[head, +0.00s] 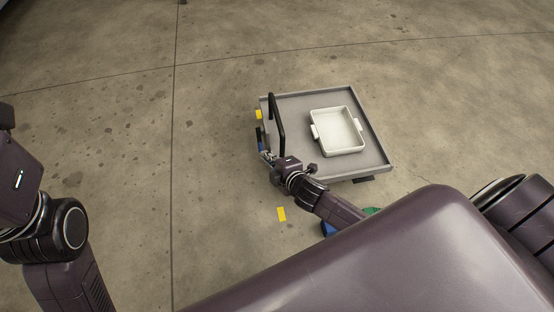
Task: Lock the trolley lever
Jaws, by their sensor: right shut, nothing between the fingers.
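The trolley (372,130) is a low grey platform with a raised rim and a black upright handle (280,122) at its left side. My right arm reaches in from the lower right. My right gripper (266,157) is shut and empty at the trolley's left edge, just below the handle's base. A small blue part shows beside the gripper; I cannot tell whether it is the lever, or whether the gripper touches it. My left arm stands at the left edge of the picture; its fingers are out of view.
A white two-handled tray (338,131) sits on the trolley. Yellow floor marks lie at the trolley's upper left (258,114) and below it (282,214). Blue (328,229) and green (372,211) items are partly hidden behind my body. The concrete floor left of the trolley is clear.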

